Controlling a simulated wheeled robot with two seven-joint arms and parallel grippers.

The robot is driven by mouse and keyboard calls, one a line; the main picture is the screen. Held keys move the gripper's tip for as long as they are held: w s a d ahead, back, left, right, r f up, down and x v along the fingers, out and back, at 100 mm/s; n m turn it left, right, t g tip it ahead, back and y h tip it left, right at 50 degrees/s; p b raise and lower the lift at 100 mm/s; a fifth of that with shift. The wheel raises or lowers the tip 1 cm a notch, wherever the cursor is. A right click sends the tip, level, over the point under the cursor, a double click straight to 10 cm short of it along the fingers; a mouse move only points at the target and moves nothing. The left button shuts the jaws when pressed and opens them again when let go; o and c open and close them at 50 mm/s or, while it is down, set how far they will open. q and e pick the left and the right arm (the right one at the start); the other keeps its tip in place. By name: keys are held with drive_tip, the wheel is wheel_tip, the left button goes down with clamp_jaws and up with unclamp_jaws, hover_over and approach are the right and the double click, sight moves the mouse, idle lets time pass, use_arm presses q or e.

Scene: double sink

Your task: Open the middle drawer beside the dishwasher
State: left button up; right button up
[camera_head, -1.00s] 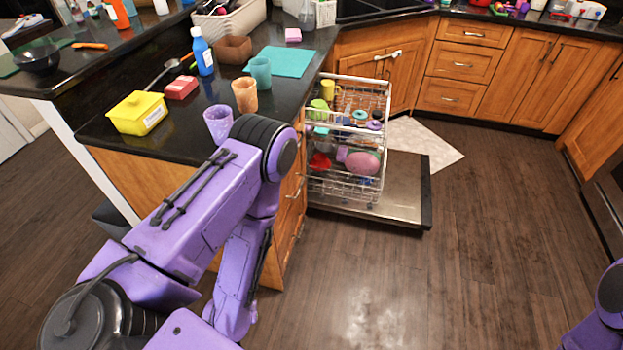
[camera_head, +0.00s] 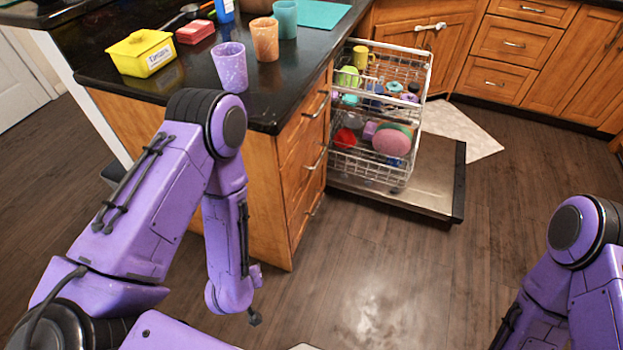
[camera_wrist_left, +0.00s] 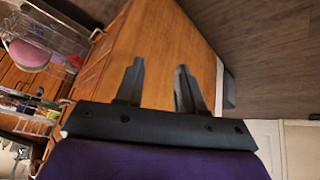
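The wooden cabinet (camera_head: 240,165) beside the dishwasher has a stack of three drawers on its right face. The middle drawer (camera_head: 302,175) looks shut, with a metal bar handle (camera_head: 315,160) at its front. The top drawer handle (camera_head: 318,106) is above it and the bottom drawer handle (camera_head: 315,205) below. My left arm hangs in front of the cabinet, low and left of the drawers. In the left wrist view my left gripper (camera_wrist_left: 160,84) is open and empty, with cabinet wood behind its fingers. It is apart from the handle. My right gripper is out of view.
The dishwasher door (camera_head: 430,175) is folded down past the drawers, with loaded racks (camera_head: 385,115) pulled out. The black counter (camera_head: 185,90) above holds a purple cup (camera_head: 230,68), an orange cup (camera_head: 265,40) and a yellow box (camera_head: 142,53). Floor (camera_head: 370,275) before the drawers is clear.

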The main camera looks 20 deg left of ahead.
use_arm(q)
drive_tip(key=w+d+f+n+t+b, duration=0.1)
drive_tip(key=w+d+f+t+b, duration=0.1)
drive_tip(key=w+f+b, duration=0.55)
drive_tip(key=w+d+f+t+b, duration=0.3)
drive_tip(key=w+f+b, duration=0.3)
drive_tip(key=w+b, duration=0.15)
drive_tip(key=n+t+y+b, duration=0.4)
drive_tip(key=n+t+b, duration=0.4)
drive_tip(key=b, duration=0.7)
approach(320, 159)
drive_tip(key=f, duration=0.1)
drive_tip(key=shift+m+t, duration=0.4)
drive_tip(key=b+x, duration=0.1)
drive_tip(key=x, duration=0.3)
drive_tip(key=b+x, duration=0.2)
drive_tip(key=x, duration=0.3)
drive_tip(key=shift+w+a+f, duration=0.15)
drive_tip(key=shift+w+a, duration=0.05)
drive_tip(key=shift+a, duration=0.1)
drive_tip(key=shift+w+a, duration=0.1)
drive_tip(key=shift+w, duration=0.25)
clamp_jaws()
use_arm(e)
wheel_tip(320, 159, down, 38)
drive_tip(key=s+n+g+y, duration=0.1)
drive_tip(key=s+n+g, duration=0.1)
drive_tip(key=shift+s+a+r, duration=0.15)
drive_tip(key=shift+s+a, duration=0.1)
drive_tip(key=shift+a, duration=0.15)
